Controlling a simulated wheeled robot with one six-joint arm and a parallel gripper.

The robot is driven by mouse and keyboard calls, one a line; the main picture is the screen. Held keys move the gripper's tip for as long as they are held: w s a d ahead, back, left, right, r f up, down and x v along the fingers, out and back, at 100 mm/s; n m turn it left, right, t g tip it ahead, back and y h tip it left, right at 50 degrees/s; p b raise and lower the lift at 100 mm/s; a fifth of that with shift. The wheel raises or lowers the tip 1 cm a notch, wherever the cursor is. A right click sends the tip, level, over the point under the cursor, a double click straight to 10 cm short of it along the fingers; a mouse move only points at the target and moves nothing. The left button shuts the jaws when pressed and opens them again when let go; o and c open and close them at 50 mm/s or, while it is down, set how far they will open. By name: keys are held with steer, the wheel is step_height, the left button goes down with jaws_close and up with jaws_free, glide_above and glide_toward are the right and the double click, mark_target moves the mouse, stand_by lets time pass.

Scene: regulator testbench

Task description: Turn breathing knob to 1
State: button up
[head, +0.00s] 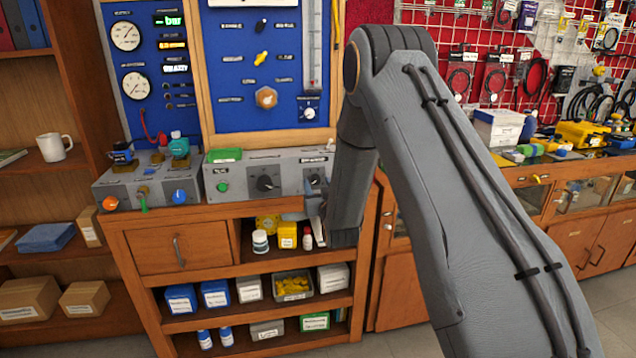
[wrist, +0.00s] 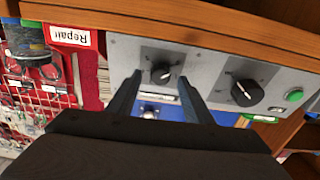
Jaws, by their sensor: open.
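A grey control panel (head: 235,181) on the wooden bench carries two black dial knobs. The larger knob (head: 266,183) is at the panel's middle; the smaller knob (head: 315,180) is at its right end, partly behind my arm. The labels are too small to read surely, so I cannot confirm which is the breathing knob. In the wrist view the smaller knob (wrist: 162,73) shows between the fingertips of my open gripper (wrist: 159,77), apparently without contact. The larger knob (wrist: 245,92) is to its right, its white pointer mark visible. In the head view my gripper (head: 316,208) is near the panel's right end.
A green button (head: 222,187) is at the panel's left. A second grey box (head: 150,187) with coloured knobs stands left of it. A blue board (head: 230,112) with gauges and valves rises behind. Shelves below hold bottles and boxes (head: 293,286).

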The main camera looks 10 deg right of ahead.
steer(key=shift+w, duration=0.65)
steer(key=c, duration=1.1)
steer(key=shift+o, duration=0.2)
steer(key=m+h+b, duration=0.1)
steer(key=m+b, duration=0.1)
steer(key=m, duration=0.3)
steer(key=shift+a+m, duration=0.15)
steer(key=shift+m, duration=0.15)
steer(key=m+g+h+b, duration=0.1)
steer(key=m+b, duration=0.1)
steer(key=m, duration=0.3)
steer(key=shift+m+h, duration=0.3)
steer(key=shift+m, duration=0.1)
